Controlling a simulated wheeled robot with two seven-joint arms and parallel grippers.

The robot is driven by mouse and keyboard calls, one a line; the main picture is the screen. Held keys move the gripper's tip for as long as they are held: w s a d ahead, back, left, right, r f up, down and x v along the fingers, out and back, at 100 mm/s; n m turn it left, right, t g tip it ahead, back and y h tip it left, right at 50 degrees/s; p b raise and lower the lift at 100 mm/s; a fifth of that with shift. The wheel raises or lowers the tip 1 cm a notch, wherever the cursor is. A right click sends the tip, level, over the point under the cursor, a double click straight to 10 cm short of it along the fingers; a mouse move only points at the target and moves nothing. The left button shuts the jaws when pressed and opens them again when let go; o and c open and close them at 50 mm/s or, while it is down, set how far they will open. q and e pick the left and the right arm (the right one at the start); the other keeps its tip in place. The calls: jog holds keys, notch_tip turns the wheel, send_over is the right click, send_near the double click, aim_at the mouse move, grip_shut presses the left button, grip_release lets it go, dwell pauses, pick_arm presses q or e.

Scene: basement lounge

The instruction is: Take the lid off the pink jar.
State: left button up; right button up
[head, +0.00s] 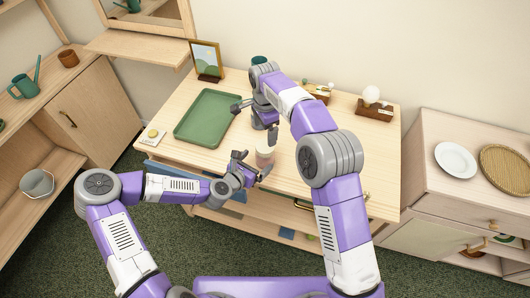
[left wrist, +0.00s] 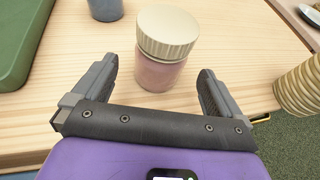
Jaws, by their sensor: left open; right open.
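The pink jar (head: 264,158) stands upright on the light wooden table near its front edge. In the left wrist view its body (left wrist: 160,75) is pink and translucent, and the cream ribbed lid (left wrist: 167,32) sits on top. My left gripper (head: 252,164) is open and low at the jar. In the left wrist view its two fingers (left wrist: 158,78) point toward the jar, one on each side, with gaps showing; the lid is above finger height. My right gripper (head: 256,121) is open, pointing down above the table behind the jar, and holds nothing visible.
A green tray (head: 208,117) lies left of the jar, with a picture frame (head: 207,60) behind it. A teal cup (head: 259,60) stands at the back, partly hidden by my right arm. A bulb on a wooden base (head: 374,102) is at the right; table space before it is clear.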

aim_at(265, 146)
pick_arm(q)
jog(key=shift+x, duration=2.5)
pick_arm(e)
jog(key=shift+s, duration=0.1)
pick_arm(q)
jog(key=c, duration=1.8)
grip_shut()
pick_arm(e)
jog(key=n, duration=0.4)
jog(key=shift+f+n, duration=0.3)
jog(key=shift+f, duration=0.1)
notch_tip(265, 146, down, 7)
jog(key=shift+f, duration=0.15)
